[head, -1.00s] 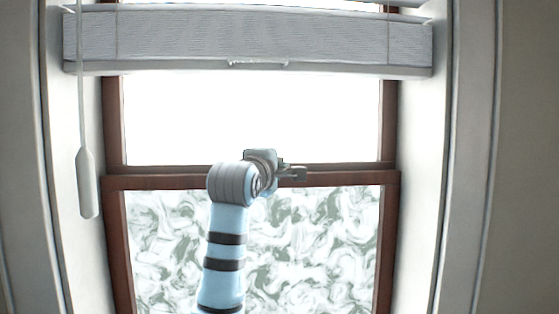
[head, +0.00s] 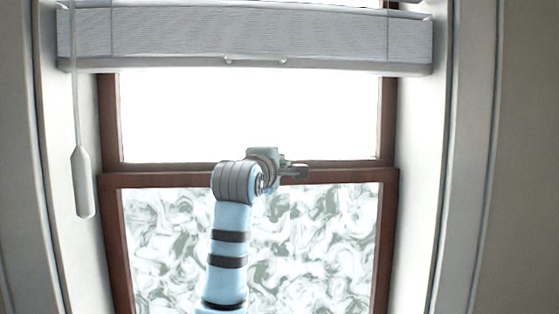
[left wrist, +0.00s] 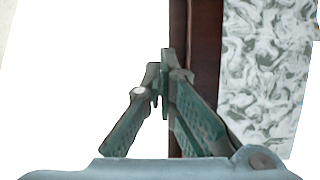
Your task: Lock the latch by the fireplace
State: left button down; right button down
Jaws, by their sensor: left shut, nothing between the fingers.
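The window has a brown wooden frame, and its middle rail (head: 345,175) runs across behind my gripper. My left gripper (head: 298,171) is at this rail, a little right of the window's middle, with its fingers shut and empty. In the left wrist view the fingertips (left wrist: 162,80) meet in front of the brown rail's edge (left wrist: 206,50). I cannot make out the latch apart from the gripper in either view; it may be hidden by the fingers or wrist. I cannot tell whether the fingers touch the rail. My right gripper is not in view.
A pale blind (head: 250,38) hangs across the top of the window. Its wand (head: 83,185) hangs at the left. The lower pane (head: 165,235) is patterned, and the upper pane (head: 180,115) is bright white. Pale window sides flank both edges.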

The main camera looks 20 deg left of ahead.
pick_arm(q)
jog(key=shift+w+d, duration=0.1)
jog(key=shift+w, duration=0.15)
dwell(0.6)
jog(key=s+d, duration=0.3)
jog(key=d, duration=0.6)
jog(key=shift+s+d, duration=0.15)
jog(key=shift+d, duration=0.1)
